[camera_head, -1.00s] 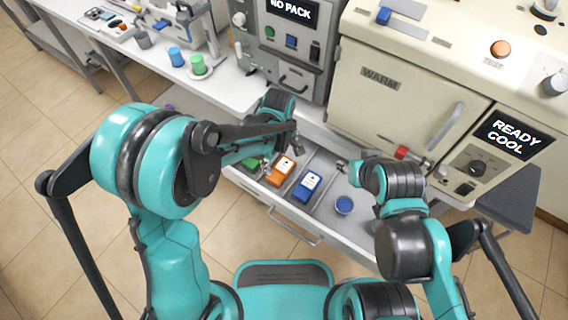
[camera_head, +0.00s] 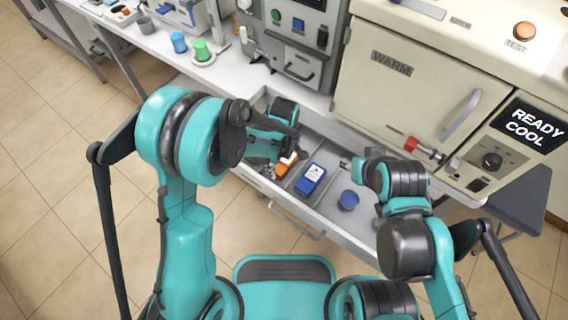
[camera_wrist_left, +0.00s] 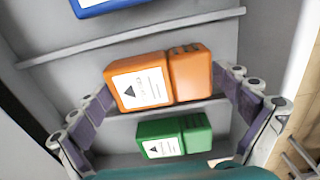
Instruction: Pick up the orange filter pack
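The orange filter pack (camera_head: 281,170) lies in an open drawer (camera_head: 331,185), partly covered by my left gripper (camera_head: 285,159) in the head view. In the left wrist view the orange pack (camera_wrist_left: 160,80), with its white label, shows between the spread fingers of my left gripper (camera_wrist_left: 165,88). One finger is close to each end of the pack; I cannot tell whether they touch it. My left gripper is open. My right gripper (camera_head: 345,163) hangs over the drawer's right part; its finger gap is too small to judge.
A green pack (camera_wrist_left: 174,137) lies beside the orange one, across a thin divider. A blue pack (camera_head: 310,180) lies in the neighbouring compartment on the other side. A round blue container (camera_head: 348,200) sits at the drawer's right. The warm cabinet (camera_head: 420,90) stands behind.

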